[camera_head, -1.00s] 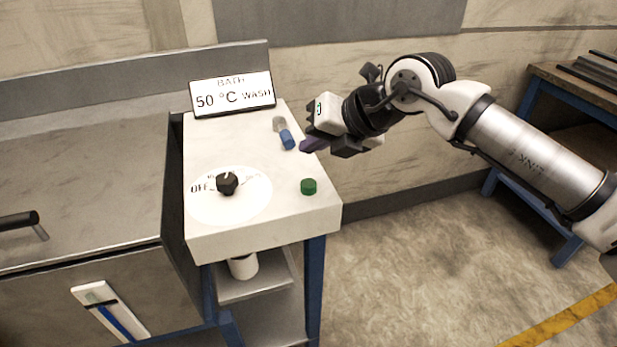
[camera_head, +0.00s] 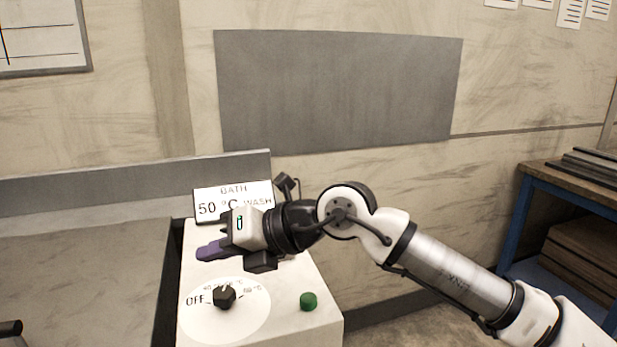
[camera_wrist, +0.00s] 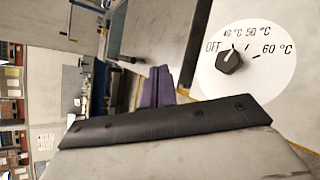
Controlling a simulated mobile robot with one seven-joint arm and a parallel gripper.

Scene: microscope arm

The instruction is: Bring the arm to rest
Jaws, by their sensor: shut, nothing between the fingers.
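My gripper (camera_head: 211,250) shows in the head view above the white control stand (camera_head: 315,275), its purple fingers pointing left. In the wrist view the purple fingertips (camera_wrist: 158,86) are together with nothing between them. My arm is stretched in from the right, bent at the elbow. The black dial knob (camera_head: 224,295) lies just below the gripper in the head view, apart from it. The knob (camera_wrist: 230,62) and its OFF, 40, 50 and 60 °C marks also show in the wrist view.
A green button (camera_head: 308,301) is on the stand's top. A grey bath cover (camera_head: 80,270) lies to the left. A workbench (camera_head: 560,180) stands at the right.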

